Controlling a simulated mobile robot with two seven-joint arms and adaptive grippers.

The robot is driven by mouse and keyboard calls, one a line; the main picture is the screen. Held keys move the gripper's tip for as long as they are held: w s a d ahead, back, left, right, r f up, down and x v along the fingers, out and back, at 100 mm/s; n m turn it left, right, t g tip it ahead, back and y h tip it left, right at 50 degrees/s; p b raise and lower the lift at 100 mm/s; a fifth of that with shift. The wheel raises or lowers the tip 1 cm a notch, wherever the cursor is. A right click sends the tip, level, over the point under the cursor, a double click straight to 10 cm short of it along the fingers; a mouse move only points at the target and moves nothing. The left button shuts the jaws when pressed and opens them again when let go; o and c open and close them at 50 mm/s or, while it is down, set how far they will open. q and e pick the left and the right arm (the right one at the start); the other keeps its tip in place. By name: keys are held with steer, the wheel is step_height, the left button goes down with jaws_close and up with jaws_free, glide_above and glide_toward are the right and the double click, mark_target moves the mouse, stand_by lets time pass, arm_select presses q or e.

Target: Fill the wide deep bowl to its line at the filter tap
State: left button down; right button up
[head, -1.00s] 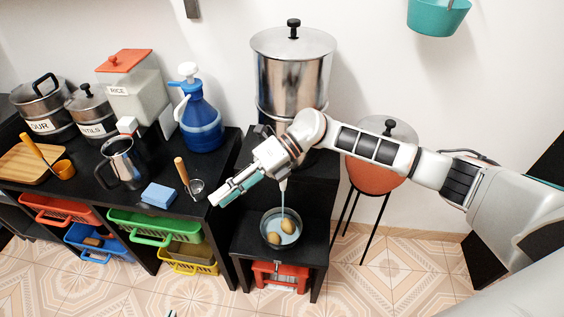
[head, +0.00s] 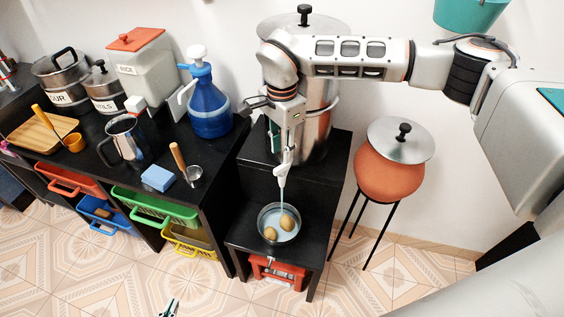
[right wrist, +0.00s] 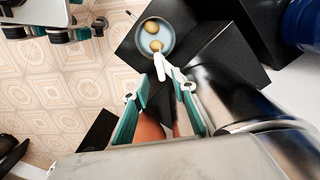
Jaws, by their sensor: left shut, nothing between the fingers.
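The wide deep bowl (head: 262,234), a grey metal bowl, stands on the low black shelf below the filter's tap. It holds pale bluish water and two brown, potato-like lumps. A thin stream runs from the white tap (head: 283,172) into it. The bowl also shows in the right wrist view (right wrist: 139,44), with the tap (right wrist: 163,68) in front. I cannot make out the fill line. My right gripper (right wrist: 158,105) points down at the tap, its teal fingers apart, with no clear grip on anything. My left gripper (head: 169,309) is shut and empty, low over the floor, mostly out of frame.
The metal filter cylinder (head: 318,130) stands behind my right arm on a black stand. A clay pot (head: 388,175) with a metal lid stands on a tripod to the right. The left counter holds a blue jug (head: 209,105), a blue sponge (head: 157,178), a ladle and a steel pitcher (head: 126,140).

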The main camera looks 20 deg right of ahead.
mark_target(282, 166)
step_height(282, 166, down, 6)
steer(key=shift+r, duration=0.15)
jaws_close()
